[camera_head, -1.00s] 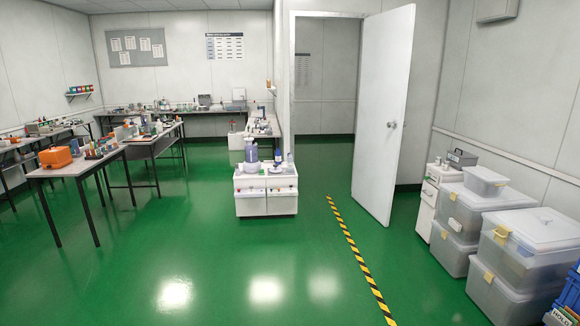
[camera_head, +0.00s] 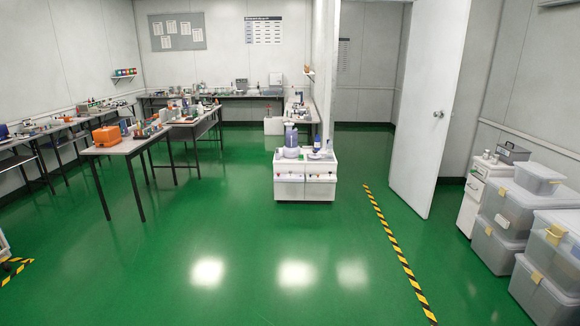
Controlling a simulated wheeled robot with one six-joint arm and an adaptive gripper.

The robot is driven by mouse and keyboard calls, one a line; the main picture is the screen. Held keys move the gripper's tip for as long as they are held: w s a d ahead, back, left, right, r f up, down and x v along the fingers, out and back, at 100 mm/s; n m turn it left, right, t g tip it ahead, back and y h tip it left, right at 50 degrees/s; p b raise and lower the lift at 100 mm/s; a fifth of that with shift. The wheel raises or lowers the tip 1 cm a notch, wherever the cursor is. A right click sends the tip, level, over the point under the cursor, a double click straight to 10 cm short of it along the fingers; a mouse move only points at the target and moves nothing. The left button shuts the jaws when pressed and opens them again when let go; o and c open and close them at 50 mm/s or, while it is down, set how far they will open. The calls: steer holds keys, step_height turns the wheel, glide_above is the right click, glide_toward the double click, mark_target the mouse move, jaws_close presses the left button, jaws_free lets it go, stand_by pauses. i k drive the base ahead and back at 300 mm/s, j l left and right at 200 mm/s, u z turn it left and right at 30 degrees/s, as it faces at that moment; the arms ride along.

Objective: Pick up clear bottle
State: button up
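I cannot make out a clear bottle for certain in this view. A white cabinet (camera_head: 305,186) stands in the middle of the floor. On it are a bluish container (camera_head: 291,140) and a small bottle with a blue label or contents (camera_head: 317,143), both upright. The long tables on the left hold many small items, too small to tell apart. My gripper is not in view.
An orange box (camera_head: 107,135) sits on the near left table (camera_head: 128,147). Stacked translucent bins (camera_head: 515,208) and a white drawer unit (camera_head: 470,203) stand at the right. A white door (camera_head: 430,110) is open. The green floor (camera_head: 240,250) ahead is clear, with a striped line (camera_head: 400,254).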

mark_target(329, 147)
steer(key=i, duration=7.95)
